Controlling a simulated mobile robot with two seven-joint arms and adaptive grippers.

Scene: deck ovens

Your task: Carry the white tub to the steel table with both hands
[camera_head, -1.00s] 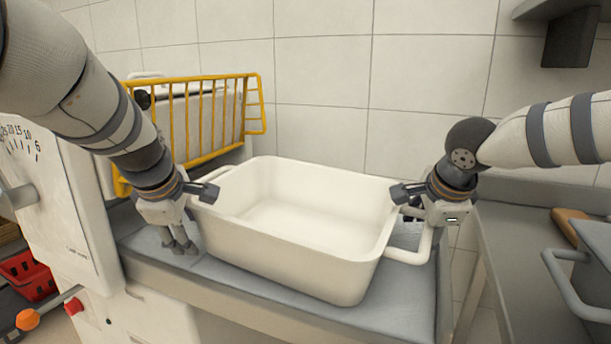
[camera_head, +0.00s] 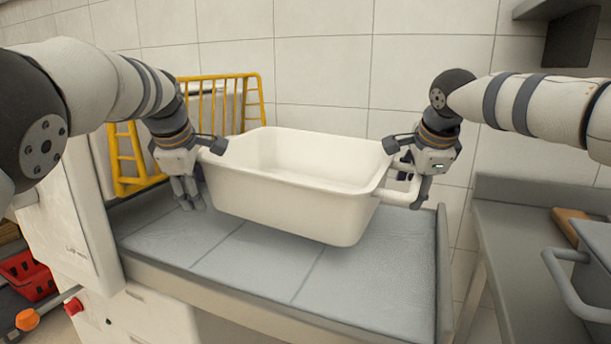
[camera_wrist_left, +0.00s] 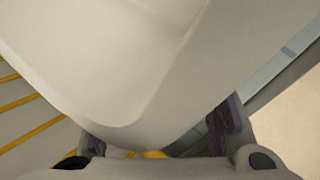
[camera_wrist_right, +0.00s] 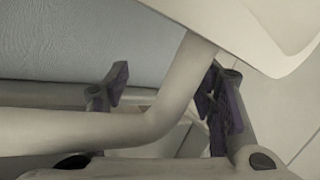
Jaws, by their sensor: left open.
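The white tub (camera_head: 290,195) hangs above the grey worktop, clear of it and tilted somewhat. Its inside looks empty. My left gripper (camera_head: 190,193) is open at the tub's left end, with its fingers pointing down. In the left wrist view the tub's pale wall (camera_wrist_left: 100,60) fills much of the picture, and the left handle is mostly hidden. My right gripper (camera_head: 405,180) is at the right end. In the right wrist view the tub's bent handle (camera_wrist_right: 170,95) runs between its spread fingers (camera_wrist_right: 165,95); whether both press on it is unclear.
The grey worktop (camera_head: 260,265) under the tub is bare. A steel table (camera_head: 505,235) stands at right, across a narrow gap, with a metal box (camera_head: 585,270) and a wooden item (camera_head: 570,222) on it. A yellow rack (camera_head: 125,160) is behind left; red baskets (camera_head: 28,277) are low left.

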